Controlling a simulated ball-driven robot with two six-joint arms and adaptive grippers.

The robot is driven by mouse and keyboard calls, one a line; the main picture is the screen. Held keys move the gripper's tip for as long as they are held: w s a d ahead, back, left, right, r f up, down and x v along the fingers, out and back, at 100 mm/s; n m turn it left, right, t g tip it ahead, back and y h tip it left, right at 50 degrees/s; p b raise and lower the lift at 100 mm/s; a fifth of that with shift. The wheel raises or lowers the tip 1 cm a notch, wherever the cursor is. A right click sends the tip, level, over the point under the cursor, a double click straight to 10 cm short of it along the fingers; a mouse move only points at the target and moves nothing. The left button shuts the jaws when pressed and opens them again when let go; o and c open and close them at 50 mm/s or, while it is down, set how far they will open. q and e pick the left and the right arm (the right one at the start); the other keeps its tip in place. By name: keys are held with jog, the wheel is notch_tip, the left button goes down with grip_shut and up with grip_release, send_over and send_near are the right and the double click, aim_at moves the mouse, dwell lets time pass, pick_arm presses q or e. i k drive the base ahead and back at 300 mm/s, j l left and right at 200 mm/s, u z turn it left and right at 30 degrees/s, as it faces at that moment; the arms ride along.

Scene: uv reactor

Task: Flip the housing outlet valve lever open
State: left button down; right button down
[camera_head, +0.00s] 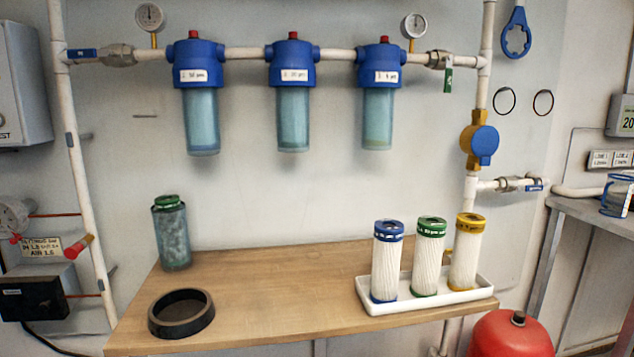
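A row of three blue-capped filter housings hangs on a horizontal white pipe on the wall. Right of the third housing (380,75), the outlet valve (439,59) sits on the pipe below a round gauge (413,26). Its green lever (448,80) hangs straight down, across the pipe's line. At the pipe's left end, another valve (118,54) has a blue lever (82,53) lying along the pipe. Neither my left nor my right gripper is in view.
Below, a wooden bench (270,290) holds a green-topped cylinder (171,232), a black ring (181,313) and a white tray (430,299) with three cartridges. A blue-faced meter (480,140) sits on the right vertical pipe. The wall around the green lever is mostly clear.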

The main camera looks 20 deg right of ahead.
aim_at(449, 70)
jog(key=z, duration=1.35)
